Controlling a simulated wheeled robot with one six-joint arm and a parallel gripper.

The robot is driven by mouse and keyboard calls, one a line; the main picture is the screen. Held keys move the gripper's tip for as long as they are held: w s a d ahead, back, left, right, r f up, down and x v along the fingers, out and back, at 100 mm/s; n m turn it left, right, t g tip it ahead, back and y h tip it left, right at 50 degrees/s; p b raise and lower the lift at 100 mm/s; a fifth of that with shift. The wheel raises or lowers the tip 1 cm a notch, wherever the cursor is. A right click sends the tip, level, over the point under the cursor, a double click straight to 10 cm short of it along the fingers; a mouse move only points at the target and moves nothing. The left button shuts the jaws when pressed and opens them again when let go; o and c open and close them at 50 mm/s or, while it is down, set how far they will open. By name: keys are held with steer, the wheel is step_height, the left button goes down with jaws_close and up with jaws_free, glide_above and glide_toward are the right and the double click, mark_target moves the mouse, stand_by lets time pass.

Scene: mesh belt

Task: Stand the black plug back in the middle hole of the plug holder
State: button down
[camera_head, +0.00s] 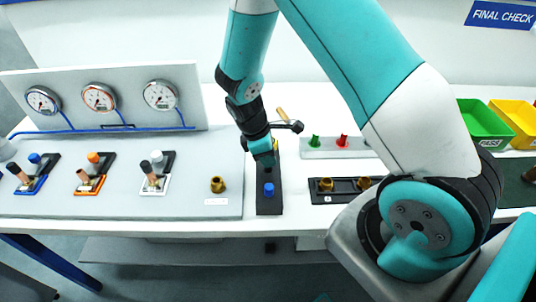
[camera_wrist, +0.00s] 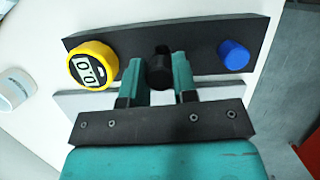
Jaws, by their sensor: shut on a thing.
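The plug holder (camera_head: 268,207) is a narrow black block running front to back on the bench; it also shows in the wrist view (camera_wrist: 205,44). A blue plug (camera_head: 268,189) stands at its near end, on the right in the wrist view (camera_wrist: 233,54). A round yellow gauge reading 0.0 (camera_wrist: 93,66) sits at its other end. My gripper (camera_head: 264,158) points down over the middle of the holder. In the wrist view its teal fingers (camera_wrist: 158,82) are shut on the black plug (camera_wrist: 160,74). Black on black, I cannot tell whether the plug is in the middle hole.
Left is a grey panel with three gauges (camera_head: 99,98), valve levers and a brass fitting (camera_head: 217,185). Right are a grey rack with green and red plugs (camera_head: 342,141) and a black block with brass fittings (camera_head: 345,197). Green (camera_head: 484,122) and yellow bins stand far right.

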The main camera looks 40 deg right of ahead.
steer(key=shift+f+b, duration=0.9)
steer(key=shift+f, duration=0.6)
steer(key=c, duration=0.8)
jaws_free()
steer(key=shift+r, duration=0.1)
steer(key=b+v, duration=0.2)
steer(key=v, duration=1.5)
steer(key=shift+w+r+b, duration=0.15)
steer(key=shift+b, duration=0.15)
steer(key=s+a+r+m+y, duration=0.1)
steer(key=s+a+r+y, duration=0.1)
steer(key=s+a, duration=0.2)
steer(key=s+a+r+m+t+y, duration=0.1)
steer(key=s+a+r+m+y, duration=0.1)
steer(key=s, duration=0.8)
steer(key=s+a+r+m+y, duration=0.2)
steer(key=s+a+r+y, duration=0.1)
steer(key=s, duration=0.4)
steer(key=shift+s+a+r+t, duration=0.15)
steer(key=shift+a+r, duration=0.15)
steer(key=shift+a, duration=0.4)
steer(key=shift+s+a+r+t, duration=0.15)
steer(key=shift+a+r, duration=0.1)
steer(key=shift+a, duration=0.45)
